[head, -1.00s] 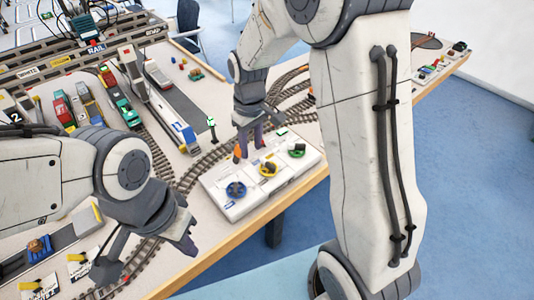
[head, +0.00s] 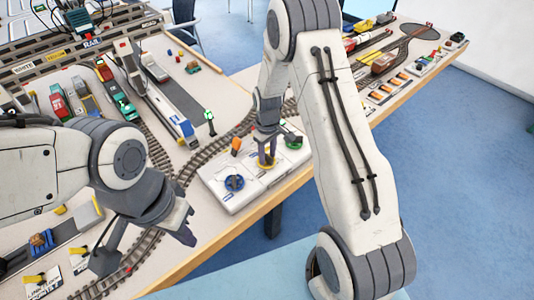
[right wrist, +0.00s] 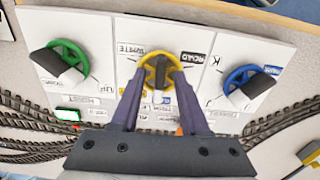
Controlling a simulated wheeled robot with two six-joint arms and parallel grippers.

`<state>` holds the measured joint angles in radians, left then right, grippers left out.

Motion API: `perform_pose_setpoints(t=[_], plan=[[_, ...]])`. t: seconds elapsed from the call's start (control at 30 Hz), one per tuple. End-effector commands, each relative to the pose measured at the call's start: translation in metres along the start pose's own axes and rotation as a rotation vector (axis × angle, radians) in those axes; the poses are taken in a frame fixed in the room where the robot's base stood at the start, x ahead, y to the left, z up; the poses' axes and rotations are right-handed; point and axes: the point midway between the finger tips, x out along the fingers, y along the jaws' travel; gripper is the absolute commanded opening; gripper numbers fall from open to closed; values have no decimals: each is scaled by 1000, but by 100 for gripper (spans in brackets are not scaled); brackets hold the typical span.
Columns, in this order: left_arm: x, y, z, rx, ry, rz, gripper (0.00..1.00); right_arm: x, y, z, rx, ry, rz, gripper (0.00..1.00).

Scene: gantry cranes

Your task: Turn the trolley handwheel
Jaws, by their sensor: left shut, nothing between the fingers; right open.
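A white panel (head: 228,197) at the table's front edge carries three handwheels: blue (head: 234,183), yellow (head: 268,166) and green (head: 293,142). I cannot read which one is labelled trolley. My right gripper (head: 267,160) is open, pointing down over the yellow handwheel. In the right wrist view its fingers (right wrist: 157,82) lie on either side of the yellow wheel (right wrist: 158,57) and its dark crossbar; I cannot tell whether they touch it. The green wheel (right wrist: 83,55) and blue wheel (right wrist: 240,74) show to each side. My left gripper (head: 187,237) is shut and empty, left of the panel.
Curved rail track (head: 185,170) runs behind and left of the panel. Model trucks (head: 115,92) stand farther back. Blue floor is free in front.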

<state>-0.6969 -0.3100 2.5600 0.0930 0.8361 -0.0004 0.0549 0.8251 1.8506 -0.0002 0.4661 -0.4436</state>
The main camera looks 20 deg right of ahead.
Motion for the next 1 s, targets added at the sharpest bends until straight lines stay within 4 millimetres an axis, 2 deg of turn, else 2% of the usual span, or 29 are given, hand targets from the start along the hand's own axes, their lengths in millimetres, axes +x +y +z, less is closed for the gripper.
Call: perform_pose_setpoints(t=[0.3, 0.37, 0.4, 0.43, 0.77, 1.0], plan=[[0, 0, 0, 0, 0, 0, 0, 3, 0, 0, 0, 1, 0, 45], [0, 0, 0, 0, 0, 0, 0, 3, 0, 0, 0, 1, 0, 22], [0, 0, 0, 0, 0, 0, 0, 3, 0, 0, 0, 1, 0, 7], [0, 0, 0, 0, 0, 0, 0, 3, 0, 0, 0, 1, 0, 0], [0, 0, 0, 0, 0, 0, 0, 3, 0, 0, 18, 0, 0, 0], [-1, 0, 0, 0, 0, 0, 0, 2, -1, 0, 119, 0, 0, 0]])
